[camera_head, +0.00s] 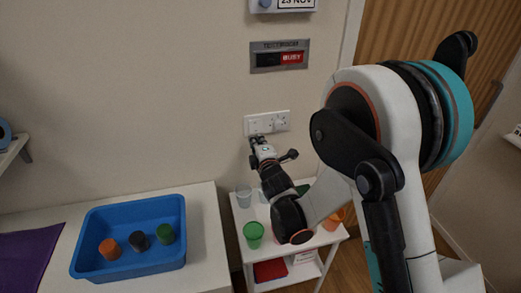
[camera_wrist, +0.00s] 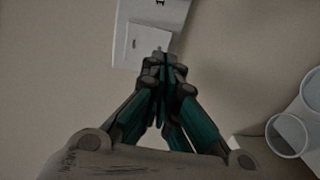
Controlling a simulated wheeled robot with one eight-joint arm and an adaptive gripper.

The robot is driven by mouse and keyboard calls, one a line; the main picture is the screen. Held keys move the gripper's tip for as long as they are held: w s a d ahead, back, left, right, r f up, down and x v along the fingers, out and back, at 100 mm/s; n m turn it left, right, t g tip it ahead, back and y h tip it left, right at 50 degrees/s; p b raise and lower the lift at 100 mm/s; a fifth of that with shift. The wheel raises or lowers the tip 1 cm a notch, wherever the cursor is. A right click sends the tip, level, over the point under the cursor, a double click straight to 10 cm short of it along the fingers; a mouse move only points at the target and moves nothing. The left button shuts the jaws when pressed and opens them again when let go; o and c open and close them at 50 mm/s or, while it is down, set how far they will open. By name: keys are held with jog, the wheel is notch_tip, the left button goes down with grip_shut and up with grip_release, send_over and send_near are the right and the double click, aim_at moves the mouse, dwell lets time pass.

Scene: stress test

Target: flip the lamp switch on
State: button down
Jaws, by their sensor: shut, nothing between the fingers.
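A white switch plate (camera_head: 254,125) is on the wall above the small white table, with a socket-like plate (camera_head: 281,121) joined at its right. In the wrist view the switch plate (camera_wrist: 130,48) shows a small mark at its middle, perhaps the rocker. My gripper (camera_head: 255,141) is shut and empty, its tips at the lower edge of the plate. In the wrist view my gripper (camera_wrist: 161,58) overlaps the plate's edge. I cannot tell whether the tips touch it, or which way the switch is set. No lamp is clearly visible.
A blue tray (camera_head: 128,204) with several coloured pieces stands at left. On the small table (camera_head: 238,213) are a green cup (camera_head: 254,231), clear cups (camera_head: 244,197) and an orange item (camera_head: 331,219).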

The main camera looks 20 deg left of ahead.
aim_at(253, 133)
jog(key=shift+x, duration=1.55)
